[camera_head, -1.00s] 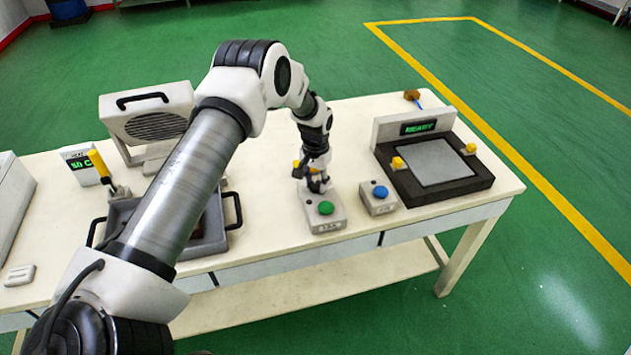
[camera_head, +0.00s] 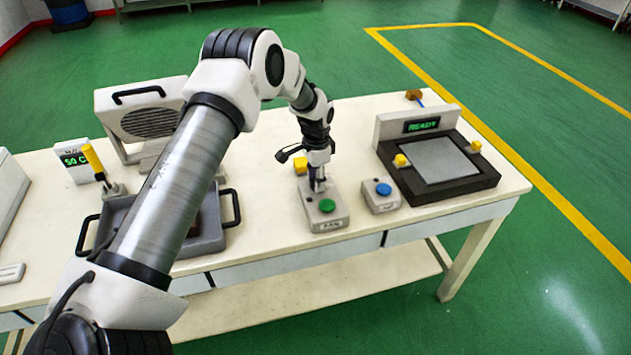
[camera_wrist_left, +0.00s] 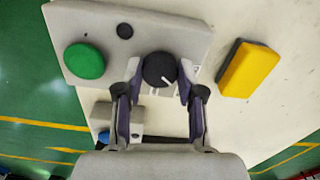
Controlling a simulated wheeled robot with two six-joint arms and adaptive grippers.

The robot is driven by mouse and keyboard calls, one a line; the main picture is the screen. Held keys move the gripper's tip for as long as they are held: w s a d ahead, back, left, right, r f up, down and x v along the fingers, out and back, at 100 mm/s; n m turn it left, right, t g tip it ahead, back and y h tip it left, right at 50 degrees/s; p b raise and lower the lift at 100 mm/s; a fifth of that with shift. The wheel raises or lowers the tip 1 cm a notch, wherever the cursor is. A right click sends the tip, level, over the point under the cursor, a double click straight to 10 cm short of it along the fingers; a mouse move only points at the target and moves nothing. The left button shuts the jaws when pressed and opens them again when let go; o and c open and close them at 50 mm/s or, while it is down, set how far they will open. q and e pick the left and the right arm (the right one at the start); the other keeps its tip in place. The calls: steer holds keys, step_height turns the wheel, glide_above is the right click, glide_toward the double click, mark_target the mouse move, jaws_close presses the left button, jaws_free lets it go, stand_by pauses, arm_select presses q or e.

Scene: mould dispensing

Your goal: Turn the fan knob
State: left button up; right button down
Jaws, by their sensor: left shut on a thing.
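The fan knob (camera_wrist_left: 160,70) is a round black dial with a white pointer line, on a grey control box (camera_wrist_left: 85,20) that also carries a green button (camera_wrist_left: 84,61). My left gripper (camera_wrist_left: 159,75) has a finger on each side of the knob and is shut on it. In the head view my left gripper (camera_head: 318,186) points down at the back of the grey box (camera_head: 336,221), behind the green button (camera_head: 327,206); the knob is hidden there. The fan (camera_head: 146,122) is probably the grilled box at the back left. My right gripper is not in view.
A yellow block (camera_head: 301,165) stands just behind the control box. A box with a blue button (camera_head: 383,189) is to its right, then a dark machine with a display (camera_head: 422,126). A grey tray (camera_head: 211,243) with black handles lies left, partly behind my arm.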

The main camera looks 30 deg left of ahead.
arm_select(q)
steer(key=shift+s+f+m, duration=0.1)
steer(key=shift+f+m, duration=0.1)
steer(key=shift+m, duration=0.4)
steer(key=o, duration=1)
steer(key=shift+d, duration=0.1)
steer(key=shift+o, duration=0.8)
steer(key=shift+w, duration=0.2)
